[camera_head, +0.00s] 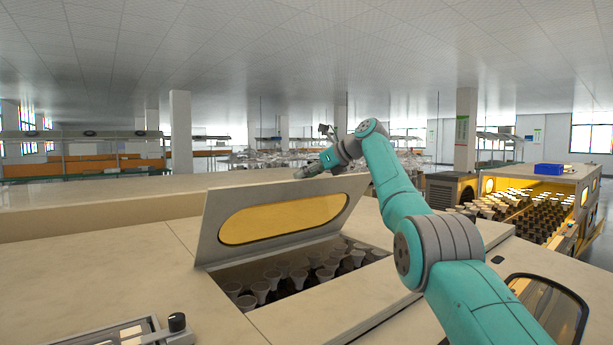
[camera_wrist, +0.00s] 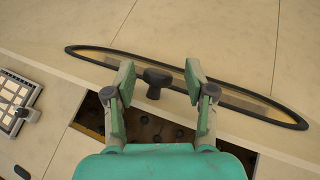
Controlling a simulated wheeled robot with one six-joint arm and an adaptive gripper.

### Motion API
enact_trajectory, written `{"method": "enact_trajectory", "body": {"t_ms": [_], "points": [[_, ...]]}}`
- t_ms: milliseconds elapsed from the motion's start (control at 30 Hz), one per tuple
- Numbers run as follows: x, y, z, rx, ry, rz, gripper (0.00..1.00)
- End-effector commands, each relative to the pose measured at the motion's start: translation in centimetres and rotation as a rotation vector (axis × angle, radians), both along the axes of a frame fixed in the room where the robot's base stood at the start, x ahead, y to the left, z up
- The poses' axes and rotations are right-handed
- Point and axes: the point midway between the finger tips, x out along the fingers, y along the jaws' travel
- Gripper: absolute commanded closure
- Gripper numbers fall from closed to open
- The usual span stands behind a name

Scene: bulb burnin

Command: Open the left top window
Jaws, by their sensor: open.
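The left top window (camera_head: 283,218) is a beige lid with a yellow oval pane, standing tilted up over its opening in the head view. In the wrist view its face shows a black-rimmed oval pane (camera_wrist: 245,101) and a dark knob handle (camera_wrist: 157,82). My gripper (camera_head: 303,171) is at the lid's upper edge, on its far side in the head view. In the wrist view my gripper (camera_wrist: 159,78) is open, with one finger on each side of the knob. The knob appears between the fingers; contact cannot be told.
Several bulbs (camera_head: 262,289) stand in the opening under the lid. A second window (camera_head: 550,303) with a black rim lies at the lower right. A control panel (camera_head: 133,333) with a black knob is at the lower left. A lit rack of bulbs (camera_head: 540,212) stands at the right.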

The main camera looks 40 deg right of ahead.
Motion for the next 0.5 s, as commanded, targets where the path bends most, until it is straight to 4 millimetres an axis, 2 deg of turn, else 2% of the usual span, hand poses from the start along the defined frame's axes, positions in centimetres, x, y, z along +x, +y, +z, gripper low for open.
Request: {"method": "enact_trajectory", "body": {"t_ms": [233, 500], "points": [[-1.9, -1.0, 1.1, -0.002, -0.003, -0.002, 0.45], [-6.3, -3.2, 3.9, -0.002, -0.002, -0.002, 0.45]]}}
